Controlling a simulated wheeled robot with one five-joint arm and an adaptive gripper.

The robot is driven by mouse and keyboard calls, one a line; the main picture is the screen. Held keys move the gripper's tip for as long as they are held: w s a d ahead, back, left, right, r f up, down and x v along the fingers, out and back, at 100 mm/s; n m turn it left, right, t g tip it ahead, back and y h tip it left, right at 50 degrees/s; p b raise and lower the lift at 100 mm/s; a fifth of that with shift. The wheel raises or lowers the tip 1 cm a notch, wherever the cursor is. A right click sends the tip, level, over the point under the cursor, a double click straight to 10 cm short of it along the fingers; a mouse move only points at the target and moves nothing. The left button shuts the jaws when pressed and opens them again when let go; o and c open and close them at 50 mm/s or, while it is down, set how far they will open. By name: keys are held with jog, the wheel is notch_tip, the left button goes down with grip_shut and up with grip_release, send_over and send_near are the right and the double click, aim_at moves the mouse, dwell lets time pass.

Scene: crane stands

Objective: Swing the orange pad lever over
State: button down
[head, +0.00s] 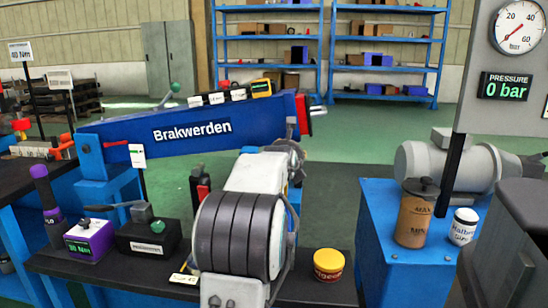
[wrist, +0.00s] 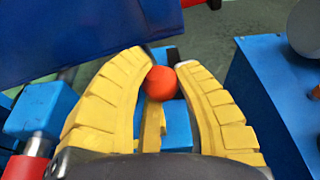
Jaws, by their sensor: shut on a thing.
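The orange ball knob (wrist: 160,83) of a lever shows in the wrist view, between the tips of my two curved yellow fingers. My gripper (wrist: 163,66) is shut on this knob. Below the knob is a narrow yellow piece; I cannot tell whether it belongs to the lever. Blue parts (wrist: 176,125) lie behind and beneath it. In the head view my own arm hides the fingers and the knob, so the lever's full shape and angle cannot be told.
A long blue beam marked Brakwerden (head: 190,135) crosses the head view beyond my arm. A yellow-lidded tub (head: 328,265) stands right of my arm. A blue stand (head: 385,250) holds a brown jar (head: 416,218) and a white jar (head: 463,227). A gauge panel (head: 505,85) reads 0 bar.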

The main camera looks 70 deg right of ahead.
jog(key=shift+s+r, duration=0.1)
jog(key=shift+r, duration=0.5)
jog(key=c, duration=1.3)
grip_release()
jog(key=o, duration=0.4)
jog(key=shift+f, duration=0.25)
jog(key=shift+a, duration=0.15)
jog(key=v, duration=1.1)
jog(key=shift+a, duration=0.4)
jog(key=shift+s+r, duration=0.1)
